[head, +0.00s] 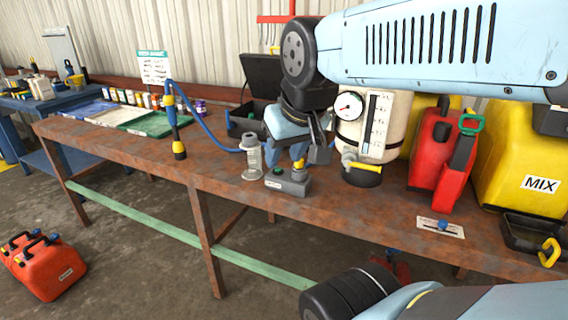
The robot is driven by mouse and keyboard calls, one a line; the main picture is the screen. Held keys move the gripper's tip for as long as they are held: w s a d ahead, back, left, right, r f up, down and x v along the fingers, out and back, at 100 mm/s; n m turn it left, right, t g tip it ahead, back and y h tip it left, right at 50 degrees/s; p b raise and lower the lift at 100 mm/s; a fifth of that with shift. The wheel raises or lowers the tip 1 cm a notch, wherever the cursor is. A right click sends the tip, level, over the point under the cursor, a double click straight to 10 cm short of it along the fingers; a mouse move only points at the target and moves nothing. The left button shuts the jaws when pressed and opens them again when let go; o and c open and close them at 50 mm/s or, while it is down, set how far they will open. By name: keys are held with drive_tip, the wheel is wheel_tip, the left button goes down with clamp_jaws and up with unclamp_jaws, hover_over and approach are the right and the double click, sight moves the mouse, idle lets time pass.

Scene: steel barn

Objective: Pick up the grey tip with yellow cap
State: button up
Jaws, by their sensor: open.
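A small grey tip with a yellow cap (298,166) stands upright at the right end of a grey block (290,184) on the rusty bench. The block has a green button on its left part. My gripper (306,154) is open, just above and behind the capped tip, pointing down. It looks empty, and a gap seems to remain between its fingers and the cap. My wrist partly hides the fingers, so how they line up with the cap is hard to tell.
A white tank (362,128) with a gauge and yellow-handled spout stands close right. Red can (436,160) and yellow MIX container (525,165) are farther right. A blue hose (205,130) runs behind left. The bench's front edge is near.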

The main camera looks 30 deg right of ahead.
drive_tip(key=shift+o, duration=1.3)
drive_tip(key=shift+w, duration=0.25)
drive_tip(key=shift+o, duration=0.4)
drive_tip(key=w+d+f, duration=0.1)
drive_tip(key=w+d, duration=0.6)
drive_tip(key=w, duration=0.3)
drive_tip(key=shift+w+m+g, duration=0.3)
drive_tip(key=shift+w, duration=0.1)
hover_over(299, 168)
drive_tip(key=s, duration=0.4)
wheel_tip(299, 168, down, 6)
drive_tip(key=shift+m+g+h, duration=0.3)
drive_tip(key=shift+m, duration=0.1)
drive_tip(key=shift+x, duration=6.5)
